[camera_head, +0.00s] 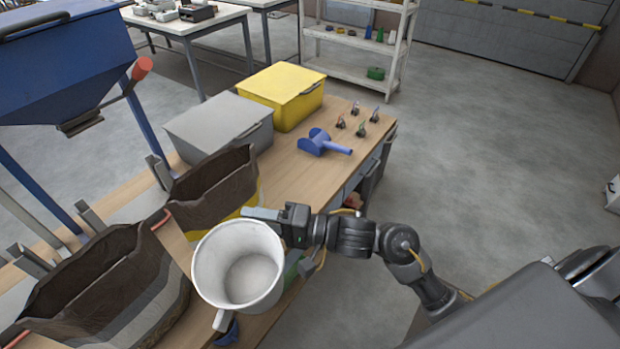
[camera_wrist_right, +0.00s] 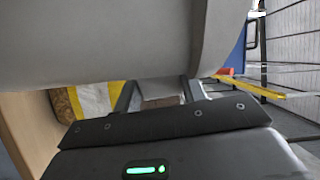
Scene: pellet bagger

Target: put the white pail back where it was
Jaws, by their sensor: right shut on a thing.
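The white pail (camera_head: 240,268) is upright at the front of the wooden bench, and its inside looks empty from above. My right gripper (camera_head: 262,214) is shut on the pail at its far right side, near the rim. In the right wrist view the pail's pale wall (camera_wrist_right: 120,40) fills the top, with the two fingers (camera_wrist_right: 158,92) reaching to it. I cannot tell whether the pail's base touches anything. My left gripper is not in view.
Two open brown sacks (camera_head: 105,290) stand left of the pail. A grey bin (camera_head: 220,125), yellow bin (camera_head: 283,92) and blue scoop (camera_head: 322,143) sit on the bench (camera_head: 290,175). A blue hopper (camera_head: 60,60) hangs at upper left. A small blue thing (camera_head: 228,334) lies below the pail.

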